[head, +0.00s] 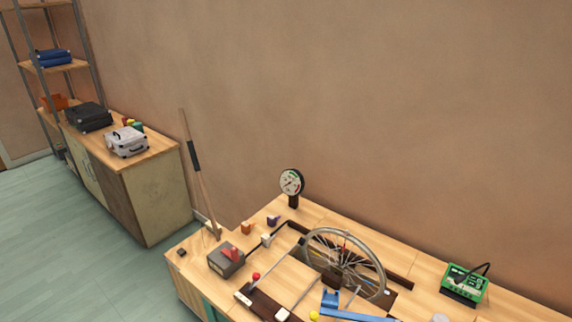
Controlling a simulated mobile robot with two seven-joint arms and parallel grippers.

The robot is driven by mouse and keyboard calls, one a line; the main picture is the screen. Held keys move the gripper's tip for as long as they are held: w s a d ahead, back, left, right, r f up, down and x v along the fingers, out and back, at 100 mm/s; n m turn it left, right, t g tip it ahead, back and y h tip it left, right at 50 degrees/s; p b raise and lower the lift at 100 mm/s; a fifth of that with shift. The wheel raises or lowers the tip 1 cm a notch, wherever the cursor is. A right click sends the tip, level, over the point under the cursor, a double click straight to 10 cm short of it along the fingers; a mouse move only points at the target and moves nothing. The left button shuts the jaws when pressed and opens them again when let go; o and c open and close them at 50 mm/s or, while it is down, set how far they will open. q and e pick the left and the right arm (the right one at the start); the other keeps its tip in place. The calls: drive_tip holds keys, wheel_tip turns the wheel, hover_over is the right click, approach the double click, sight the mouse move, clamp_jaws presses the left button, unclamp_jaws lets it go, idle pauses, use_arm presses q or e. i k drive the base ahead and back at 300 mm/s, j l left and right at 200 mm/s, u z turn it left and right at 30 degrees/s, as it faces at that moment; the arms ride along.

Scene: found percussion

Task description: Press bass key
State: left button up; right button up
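No part is clearly marked as the bass key, so I cannot tell which one it is. On the workbench (417,271), a grey box (226,263) with a red wedge-shaped part (231,253) on top sits at the left. A spoked wheel (345,262) stands in a dark frame at the middle. Neither of my grippers shows in the head view.
A round gauge (291,182) stands behind the wheel, and a green device (465,283) sits at the right. Blue parts (347,313) lie in front. A wooden-handled tool (198,175) leans at the left. A cabinet (155,195) with cases stands farther left.

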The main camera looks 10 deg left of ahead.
sight(181, 251)
drive_tip(key=u, duration=0.85)
drive_tip(key=l+u, duration=0.1)
drive_tip(key=l, duration=0.25)
